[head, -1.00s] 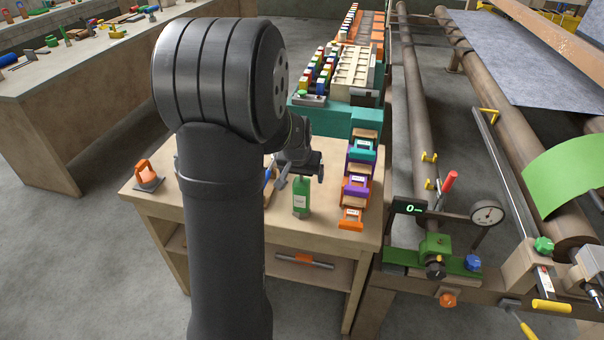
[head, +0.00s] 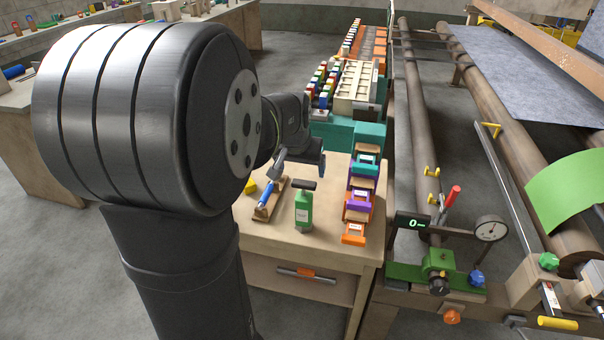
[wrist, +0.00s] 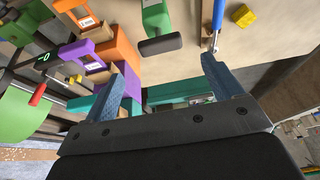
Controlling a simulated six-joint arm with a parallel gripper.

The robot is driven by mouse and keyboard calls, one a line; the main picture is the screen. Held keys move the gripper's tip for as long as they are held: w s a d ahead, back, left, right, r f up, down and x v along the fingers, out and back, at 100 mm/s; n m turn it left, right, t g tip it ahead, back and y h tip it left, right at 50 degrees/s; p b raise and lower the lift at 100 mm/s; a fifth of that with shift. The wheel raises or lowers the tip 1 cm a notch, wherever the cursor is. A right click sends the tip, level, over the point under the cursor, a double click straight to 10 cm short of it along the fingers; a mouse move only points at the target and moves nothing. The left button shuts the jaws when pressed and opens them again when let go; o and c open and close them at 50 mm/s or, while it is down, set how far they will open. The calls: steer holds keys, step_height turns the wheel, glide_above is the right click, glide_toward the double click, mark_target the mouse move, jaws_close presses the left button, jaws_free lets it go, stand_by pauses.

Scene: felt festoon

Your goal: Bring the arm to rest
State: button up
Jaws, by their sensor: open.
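My gripper (wrist: 163,85) is open in the wrist view, its two bluish fingers wide apart with nothing between them. In the head view my gripper (head: 298,165) is partly hidden behind my large dark arm link; it is held above the back of the wooden bench (head: 275,238). A green bottle-like tool with a dark top (head: 303,208) stands on the bench just in front of it. The same green tool (wrist: 157,20) shows beyond the fingers in the wrist view, apart from them.
A blue-handled tool (head: 269,195) lies on a wooden holder left of the green tool, near a yellow block (head: 251,187). Stacked orange, purple and teal holders (head: 359,205) stand on the right. A roller frame with a gauge (head: 489,229) stands further right.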

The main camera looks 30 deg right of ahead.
mark_target(305, 180)
steer(key=shift+r, duration=0.2)
steer(key=x, duration=1.2)
steer(key=shift+s+a+f, duration=0.1)
steer(key=shift+r, duration=1.35)
